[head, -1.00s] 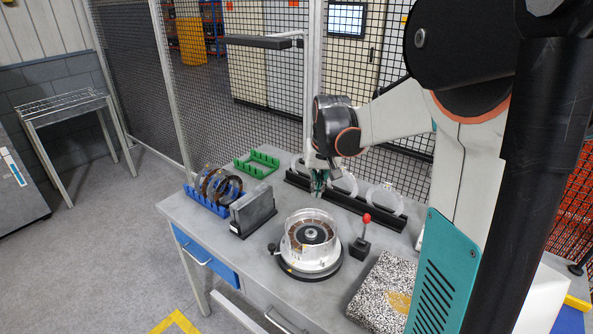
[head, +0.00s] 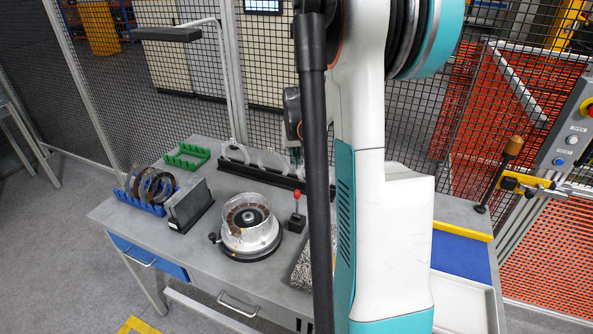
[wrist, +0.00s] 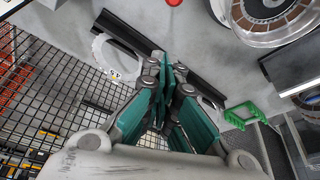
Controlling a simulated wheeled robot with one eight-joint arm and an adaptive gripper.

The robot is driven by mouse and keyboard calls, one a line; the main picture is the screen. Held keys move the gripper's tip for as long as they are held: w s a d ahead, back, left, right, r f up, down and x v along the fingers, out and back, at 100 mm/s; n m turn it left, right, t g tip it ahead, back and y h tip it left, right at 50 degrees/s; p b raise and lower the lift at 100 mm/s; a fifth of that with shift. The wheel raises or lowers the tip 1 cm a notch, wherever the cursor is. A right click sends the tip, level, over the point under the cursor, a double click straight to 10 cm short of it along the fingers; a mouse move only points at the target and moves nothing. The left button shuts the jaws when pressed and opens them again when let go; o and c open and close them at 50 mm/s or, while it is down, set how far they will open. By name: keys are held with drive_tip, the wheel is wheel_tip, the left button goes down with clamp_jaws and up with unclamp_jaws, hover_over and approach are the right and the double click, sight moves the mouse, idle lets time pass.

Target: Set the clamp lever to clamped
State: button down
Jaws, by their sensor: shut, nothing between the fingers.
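A lever with a red ball knob (head: 297,195) stands upright on a small black base on the bench, right of the round fixture (head: 250,232). I cannot tell from its pose which setting it is in. Its red knob also shows at the top edge of the wrist view (wrist: 174,2). Another lever with a brown knob (head: 514,146) leans at the right fence. My gripper (wrist: 173,72) is shut and empty, its teal fingers together over the bench's back side. In the head view it is mostly hidden behind my arm.
Black stands with clear rings (head: 268,159) line the back of the bench. A green rack (head: 187,156), a blue rack with rings (head: 147,196) and a grey block (head: 189,206) stand left of the fixture. A speckled slab is partly hidden by my arm. Mesh fencing stands behind.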

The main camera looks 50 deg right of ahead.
wheel_tip(320, 180, down, 9)
drive_tip(key=shift+s+a+r+b, duration=0.15)
drive_tip(key=shift+s+a+b, duration=0.2)
drive_tip(key=shift+b, duration=0.05)
idle(0.4)
drive_tip(key=shift+a, duration=0.1)
